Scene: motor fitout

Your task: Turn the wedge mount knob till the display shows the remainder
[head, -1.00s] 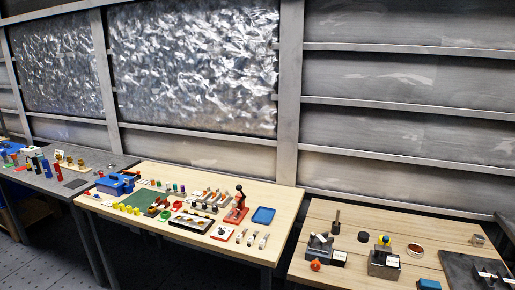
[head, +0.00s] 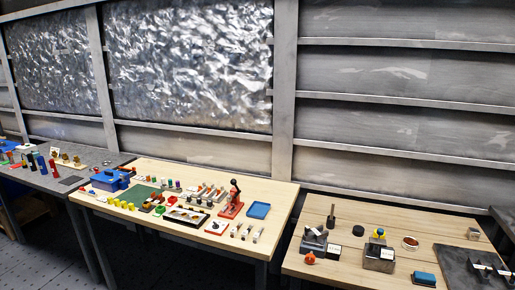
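On the wooden table at the right stands a grey metal block (head: 315,236) with a slanted shape, which looks like the wedge mount. A round orange-red knob (head: 310,258) sits at its front left. A small dark box with a pale face (head: 332,252) stands just right of it and may be the display; its reading is too small to make out. A second grey block (head: 379,258) stands further right, with a yellow and blue piece (head: 379,234) at its back. My gripper is not in view.
The right table (head: 345,275) also holds a dark upright post (head: 331,216), a black disc (head: 358,230), a round dish (head: 410,243), a blue block (head: 424,279) and a dark plate (head: 470,265). A gap separates it from the crowded middle table (head: 275,200).

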